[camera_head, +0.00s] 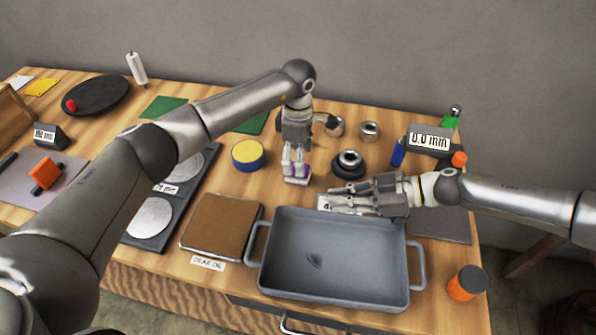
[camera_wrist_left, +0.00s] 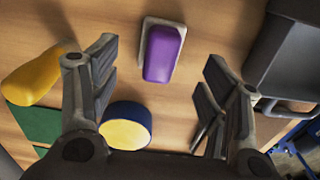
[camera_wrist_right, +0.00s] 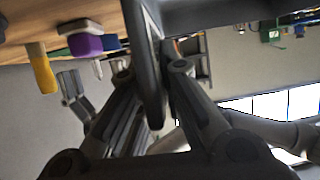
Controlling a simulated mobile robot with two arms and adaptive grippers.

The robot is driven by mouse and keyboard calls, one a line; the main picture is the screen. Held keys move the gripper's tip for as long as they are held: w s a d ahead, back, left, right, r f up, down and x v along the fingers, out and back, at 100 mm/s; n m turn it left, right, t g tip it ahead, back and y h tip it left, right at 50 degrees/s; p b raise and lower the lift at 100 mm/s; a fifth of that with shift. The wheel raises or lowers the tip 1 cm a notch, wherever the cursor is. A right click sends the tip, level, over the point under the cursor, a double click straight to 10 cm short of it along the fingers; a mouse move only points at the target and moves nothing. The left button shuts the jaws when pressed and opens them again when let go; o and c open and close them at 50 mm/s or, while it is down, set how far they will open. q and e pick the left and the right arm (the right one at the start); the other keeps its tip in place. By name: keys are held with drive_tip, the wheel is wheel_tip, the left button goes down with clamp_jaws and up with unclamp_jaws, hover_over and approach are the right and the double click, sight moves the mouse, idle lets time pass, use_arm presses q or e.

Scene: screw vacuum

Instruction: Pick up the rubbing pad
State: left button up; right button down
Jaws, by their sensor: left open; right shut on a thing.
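The rubbing pad is likely the purple block on a pale base (camera_head: 297,179) on the table behind the grey tray. It also shows in the left wrist view (camera_wrist_left: 164,54) and the right wrist view (camera_wrist_right: 87,44). My left gripper (camera_head: 295,160) is open, pointing down over the pad, which lies beyond its fingertips; no contact is visible. My right gripper (camera_head: 345,198) is shut at the back edge of the grey tray (camera_head: 388,297). In the right wrist view a dark tray wall (camera_wrist_right: 150,75) passes between its fingers.
A yellow and blue round tin (camera_head: 248,155) stands left of the pad. A dark ring-shaped part (camera_head: 348,165) stands to its right. A brown-topped plate (camera_head: 222,224) lies left of the tray. A black display box (camera_head: 428,141) stands at the back right.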

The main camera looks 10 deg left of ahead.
use_arm(q)
wheel_tip(320, 180, down, 5)
drive_tip(key=c, duration=1.2)
wheel_tip(320, 180, up, 10)
drive_tip(key=shift+r, duration=0.1)
